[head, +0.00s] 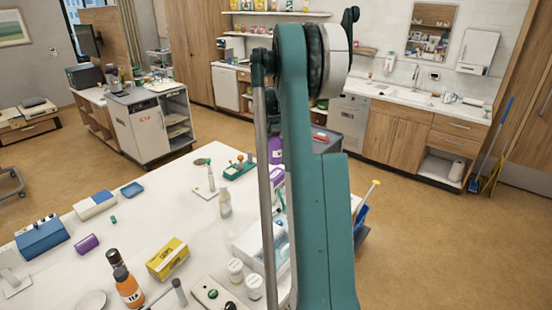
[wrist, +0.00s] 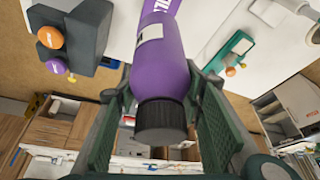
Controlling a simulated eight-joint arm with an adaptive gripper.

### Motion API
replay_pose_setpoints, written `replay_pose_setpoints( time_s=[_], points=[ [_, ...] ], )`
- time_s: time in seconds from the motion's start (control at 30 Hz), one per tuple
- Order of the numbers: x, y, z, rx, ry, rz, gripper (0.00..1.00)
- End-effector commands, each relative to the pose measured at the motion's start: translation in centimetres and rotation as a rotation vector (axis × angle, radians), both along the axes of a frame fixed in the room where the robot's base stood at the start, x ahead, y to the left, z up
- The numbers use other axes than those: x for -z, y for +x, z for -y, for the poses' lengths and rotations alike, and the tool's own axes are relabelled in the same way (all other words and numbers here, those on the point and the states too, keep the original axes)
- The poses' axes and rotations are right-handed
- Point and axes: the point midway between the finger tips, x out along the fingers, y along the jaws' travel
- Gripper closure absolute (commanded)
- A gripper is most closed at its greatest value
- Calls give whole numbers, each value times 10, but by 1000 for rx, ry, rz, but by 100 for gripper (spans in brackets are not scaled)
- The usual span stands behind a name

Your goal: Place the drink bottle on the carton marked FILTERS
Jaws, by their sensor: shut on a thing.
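A purple bottle (wrist: 160,65) with a black ribbed cap sits between the two fingers of my gripper (wrist: 162,88) in the wrist view, and the gripper is shut on it. A purple carton (wrist: 158,6) with partly cut-off white lettering shows just beyond the bottle; I cannot read its full mark or tell whether they touch. In the head view my arm hides the gripper, and a purple patch (head: 275,150) beside the arm looks like the bottle. An orange bottle (head: 128,290) marked TEA, with a dark cap, stands at the table's front.
The white table (head: 140,215) holds a yellow carton (head: 168,258), a blue box (head: 41,236), a purple cylinder (head: 87,243), two white jars (head: 236,270) and a clear bottle (head: 225,204). A green stand with coloured knobs (head: 239,166) is near the far edge.

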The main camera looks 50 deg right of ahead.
Motion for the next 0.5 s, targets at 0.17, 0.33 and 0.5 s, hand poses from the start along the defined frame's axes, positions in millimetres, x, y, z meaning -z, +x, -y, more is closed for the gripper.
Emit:
replay_pose_setpoints(
  time_s=[0.17,0.33,0.5],
  points=[
    [23,0,0,0,0,0,79],
    [30,0,0,0,0,0,79],
    [30,0,0,0,0,0,79]
  ],
)
